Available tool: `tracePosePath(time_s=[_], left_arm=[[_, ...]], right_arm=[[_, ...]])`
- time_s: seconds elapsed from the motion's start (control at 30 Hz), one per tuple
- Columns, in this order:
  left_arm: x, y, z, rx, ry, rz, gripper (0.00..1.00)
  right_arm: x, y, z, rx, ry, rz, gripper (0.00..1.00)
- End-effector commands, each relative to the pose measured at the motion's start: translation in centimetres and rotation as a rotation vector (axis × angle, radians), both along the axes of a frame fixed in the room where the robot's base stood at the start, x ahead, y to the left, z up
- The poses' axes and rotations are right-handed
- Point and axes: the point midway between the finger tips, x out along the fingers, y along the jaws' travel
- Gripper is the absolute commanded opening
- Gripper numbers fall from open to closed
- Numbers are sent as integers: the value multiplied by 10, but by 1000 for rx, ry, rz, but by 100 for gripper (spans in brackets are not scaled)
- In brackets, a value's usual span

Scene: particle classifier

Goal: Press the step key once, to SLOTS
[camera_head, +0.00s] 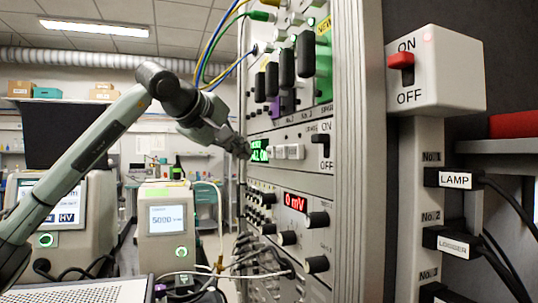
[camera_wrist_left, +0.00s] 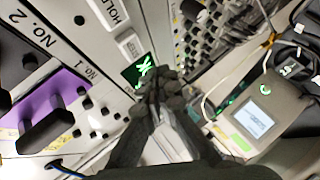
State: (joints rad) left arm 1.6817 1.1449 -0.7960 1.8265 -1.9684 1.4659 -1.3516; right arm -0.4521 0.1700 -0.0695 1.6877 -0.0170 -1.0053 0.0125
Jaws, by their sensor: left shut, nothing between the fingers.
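My left gripper (camera_head: 243,149) is shut and empty, its fingertips close to the left edge of a rack module with a small green display (camera_head: 262,154). Pale keys (camera_head: 289,152) sit right of the display; their lettering is too small to read in the head view. In the left wrist view the shut fingers (camera_wrist_left: 160,82) partly cover the green display (camera_wrist_left: 138,72), and a pale key (camera_wrist_left: 130,46) is beside it. I cannot tell which key is the step key, nor whether the fingertips touch the panel. My right gripper is not in view.
A black toggle (camera_head: 323,145) marked ON/OFF is right of the keys. Black handles (camera_head: 287,63) stick out above, and knobs (camera_head: 317,219) with a red display (camera_head: 295,202) sit below. Cables hang around the rack. A white box with a red switch (camera_head: 401,61) stands at right.

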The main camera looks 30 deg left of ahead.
Motion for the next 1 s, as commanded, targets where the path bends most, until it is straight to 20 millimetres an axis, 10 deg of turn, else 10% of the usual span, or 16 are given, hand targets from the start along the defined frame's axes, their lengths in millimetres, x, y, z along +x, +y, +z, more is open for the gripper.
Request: tracePosePath(time_s=[1.0], left_arm=[[-19, 16, 0, 0, 0, -1, 0]], right_arm=[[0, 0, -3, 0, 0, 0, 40]])
